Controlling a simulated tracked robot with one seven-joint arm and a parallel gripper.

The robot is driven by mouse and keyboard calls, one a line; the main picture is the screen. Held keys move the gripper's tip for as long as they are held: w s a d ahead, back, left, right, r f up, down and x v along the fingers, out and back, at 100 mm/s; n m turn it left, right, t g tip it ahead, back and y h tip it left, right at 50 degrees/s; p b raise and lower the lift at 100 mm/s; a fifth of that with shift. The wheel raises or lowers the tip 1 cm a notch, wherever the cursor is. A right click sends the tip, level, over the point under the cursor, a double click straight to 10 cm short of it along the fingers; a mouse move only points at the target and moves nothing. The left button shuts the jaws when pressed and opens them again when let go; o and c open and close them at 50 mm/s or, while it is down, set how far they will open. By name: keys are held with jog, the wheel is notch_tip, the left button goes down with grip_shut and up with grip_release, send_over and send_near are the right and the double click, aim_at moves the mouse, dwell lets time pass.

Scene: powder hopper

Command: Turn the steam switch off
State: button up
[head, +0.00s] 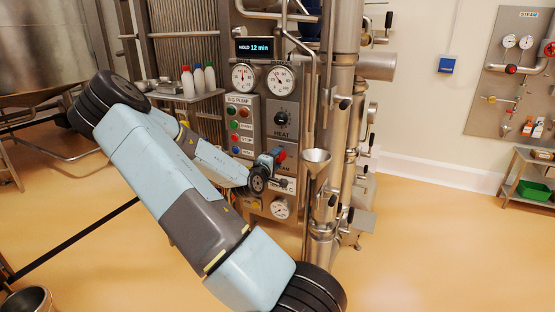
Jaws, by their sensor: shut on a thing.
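A steel control panel (263,100) stands ahead, with a dark HEAT knob (281,119) and a BIG PUMP button box (242,112). My gripper (277,158) is at the lower part of this panel, below the HEAT knob. It is shut on a small control there, mostly hidden by the gripper and wrist. A red part (281,155) shows right at the fingers. I cannot read a steam label there or tell the switch's position. A separate wall board marked STEAM (519,60) hangs at the far right, with gauges and red valve wheels, well away from my gripper.
Vertical steel pipes and a funnel (316,157) stand just right of my gripper. A shelf (187,96) with several capped bottles is left of the panel. The right floor is clear.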

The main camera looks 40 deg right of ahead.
jog(key=shift+w+a+n, duration=0.1)
jog(key=shift+w+n, duration=0.15)
jog(key=shift+n, duration=0.35)
jog(key=o, duration=0.8)
jog(key=shift+f, duration=0.1)
jog(key=shift+o, duration=1.3)
jog(key=shift+s, duration=0.1)
jog(key=v, duration=1.3)
jog(key=shift+a, duration=0.3)
jog(key=shift+f, duration=0.1)
